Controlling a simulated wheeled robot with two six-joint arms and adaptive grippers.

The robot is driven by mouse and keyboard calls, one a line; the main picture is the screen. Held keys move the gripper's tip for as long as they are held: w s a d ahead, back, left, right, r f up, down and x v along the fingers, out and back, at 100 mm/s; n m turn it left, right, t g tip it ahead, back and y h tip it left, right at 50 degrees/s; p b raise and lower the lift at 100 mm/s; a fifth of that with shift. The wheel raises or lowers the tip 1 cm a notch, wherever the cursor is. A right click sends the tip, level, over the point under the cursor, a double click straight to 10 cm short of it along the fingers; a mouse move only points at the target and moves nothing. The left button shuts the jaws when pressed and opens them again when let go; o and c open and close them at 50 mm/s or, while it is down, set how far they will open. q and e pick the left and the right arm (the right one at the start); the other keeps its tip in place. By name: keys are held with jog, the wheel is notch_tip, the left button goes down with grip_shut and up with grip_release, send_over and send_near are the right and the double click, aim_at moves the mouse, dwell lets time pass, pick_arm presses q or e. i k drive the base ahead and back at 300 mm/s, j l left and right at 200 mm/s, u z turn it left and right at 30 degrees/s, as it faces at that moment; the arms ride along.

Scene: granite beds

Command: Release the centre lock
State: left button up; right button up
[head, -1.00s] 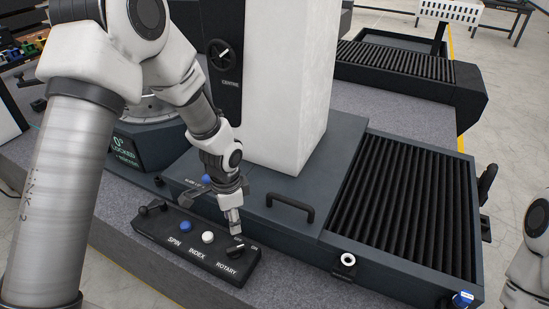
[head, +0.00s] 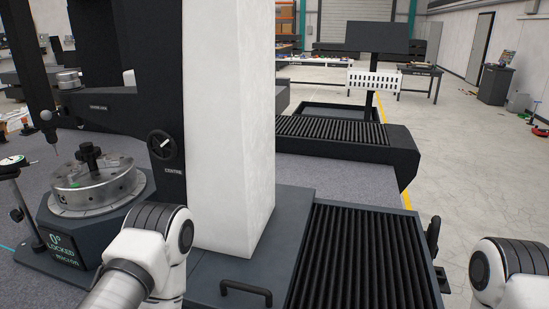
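The centre lock is a round black knob (head: 162,145) with a pale pointer bar, on the dark upright plate beside the white column. The bar lies tilted. To its left a round metal rotary table (head: 95,187) sits on a dark base, whose display (head: 62,257) reads 0° LOCKED. My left arm's white joints show at the bottom, below the knob. My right arm shows at the lower right edge. Neither gripper is in view, and nothing touches the knob.
The white column (head: 235,120) stands right of the knob. A black handle (head: 246,291) and ribbed bellows cover (head: 362,260) lie at the front. A dark arm (head: 115,105) with a probe overhangs the rotary table. A dial gauge stand (head: 22,200) is at far left.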

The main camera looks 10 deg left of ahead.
aim_at(46, 115)
jog(key=k+j, duration=0.1)
jog(key=j, duration=0.75)
jog(key=k+j, duration=0.15)
jog(key=j, duration=0.25)
